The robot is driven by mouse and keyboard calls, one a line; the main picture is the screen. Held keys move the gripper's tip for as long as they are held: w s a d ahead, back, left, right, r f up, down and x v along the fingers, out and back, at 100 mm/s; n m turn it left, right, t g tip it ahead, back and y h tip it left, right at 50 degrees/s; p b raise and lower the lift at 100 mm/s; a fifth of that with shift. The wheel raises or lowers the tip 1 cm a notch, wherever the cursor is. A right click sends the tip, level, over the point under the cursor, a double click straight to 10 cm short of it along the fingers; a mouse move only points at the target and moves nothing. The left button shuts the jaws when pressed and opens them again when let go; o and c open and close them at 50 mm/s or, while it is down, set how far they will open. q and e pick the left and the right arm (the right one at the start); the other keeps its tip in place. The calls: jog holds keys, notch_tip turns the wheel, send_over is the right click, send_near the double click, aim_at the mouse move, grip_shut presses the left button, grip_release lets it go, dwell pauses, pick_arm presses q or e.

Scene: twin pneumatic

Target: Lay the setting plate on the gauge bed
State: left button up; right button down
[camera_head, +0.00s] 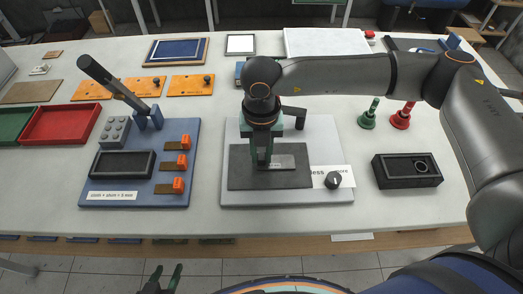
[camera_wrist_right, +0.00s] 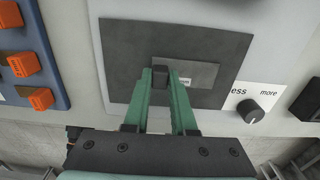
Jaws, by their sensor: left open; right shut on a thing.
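The setting plate appears to be a small grey rectangular plate (camera_head: 287,161) with a label and a dark knob. In the right wrist view the plate (camera_wrist_right: 205,74) lies flat over the dark square gauge bed (camera_wrist_right: 120,50). The bed (camera_head: 240,178) is on the light grey base in the head view. My right gripper (camera_head: 263,160) is above the bed, its green fingers (camera_wrist_right: 162,80) closed around the knob. Whether the plate touches the bed, I cannot tell. My left gripper (camera_head: 165,278) is open and empty at the bottom edge, below the table front.
A dial (camera_head: 333,180) marked less and more sits right of the bed. A blue board (camera_head: 190,135) with orange-tipped parts stands left. A black block (camera_head: 407,170), a green (camera_head: 368,118) and a red (camera_head: 402,118) handled piece are right. The table's front strip is clear.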

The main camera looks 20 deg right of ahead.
aim_at(261, 156)
jog(key=shift+f+b, duration=0.2)
jog(key=shift+b, duration=0.1)
jog(key=c, duration=0.7)
grip_release()
jog(key=shift+r, duration=0.1)
jog(key=shift+c, duration=0.2)
jog(key=shift+r, duration=0.1)
notch_tip(261, 156, up, 12)
jog(key=shift+b, duration=0.3)
